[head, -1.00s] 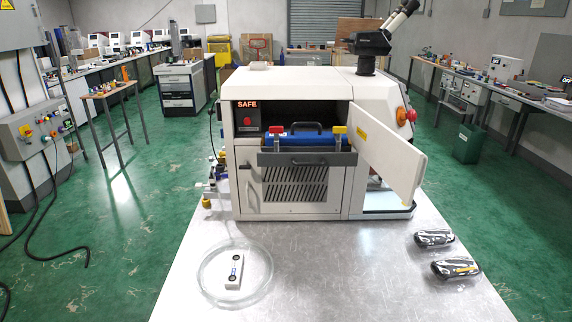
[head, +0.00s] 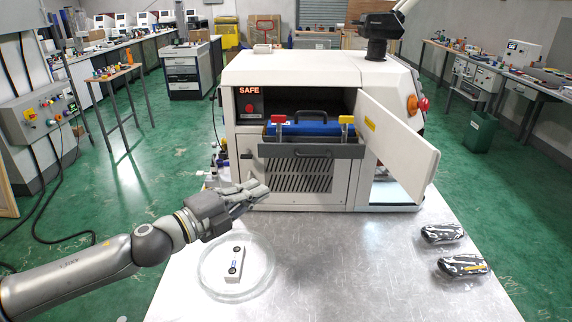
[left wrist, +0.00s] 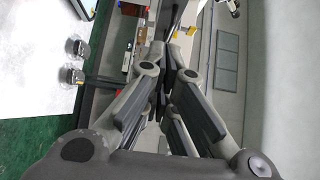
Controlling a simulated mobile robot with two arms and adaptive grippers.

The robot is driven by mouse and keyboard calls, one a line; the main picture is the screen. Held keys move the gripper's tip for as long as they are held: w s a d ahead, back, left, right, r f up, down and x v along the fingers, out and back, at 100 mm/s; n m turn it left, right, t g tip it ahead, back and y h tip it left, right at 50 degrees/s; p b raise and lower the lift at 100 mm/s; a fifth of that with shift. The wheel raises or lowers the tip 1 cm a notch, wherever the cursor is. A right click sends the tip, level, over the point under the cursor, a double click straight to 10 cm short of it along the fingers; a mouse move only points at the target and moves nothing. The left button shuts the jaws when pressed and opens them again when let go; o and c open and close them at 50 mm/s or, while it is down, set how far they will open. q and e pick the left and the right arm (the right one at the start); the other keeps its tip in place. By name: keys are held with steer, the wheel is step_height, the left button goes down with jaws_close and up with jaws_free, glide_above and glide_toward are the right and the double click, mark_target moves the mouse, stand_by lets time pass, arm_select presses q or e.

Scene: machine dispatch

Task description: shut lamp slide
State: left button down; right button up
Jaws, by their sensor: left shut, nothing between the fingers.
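The lamp slide (head: 310,151) is a grey-fronted drawer jutting out of the open bay of the white machine (head: 293,78). It carries a blue lamp body (head: 302,129) with a black handle on top, a red clamp (head: 280,119) at left and a yellow clamp (head: 346,120) at right. My left gripper (head: 263,190) is shut and empty, in front of the machine's lower left part, below and left of the slide front and apart from it. In the left wrist view its shut fingers (left wrist: 176,40) cover much of the machine. My right gripper is not in view.
The white bay door (head: 398,145) stands open to the right of the slide. A round clear dish (head: 208,281) with a small white block (head: 236,263) lies below my left gripper. The middle tabletop is clear.

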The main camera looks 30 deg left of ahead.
arm_select(q)
steer(key=w+p, duration=0.1)
steer(key=w, duration=1.1)
steer(key=shift+w+p, duration=0.3)
steer(key=shift+w, duration=0.1)
stand_by(0.3)
stand_by(0.4)
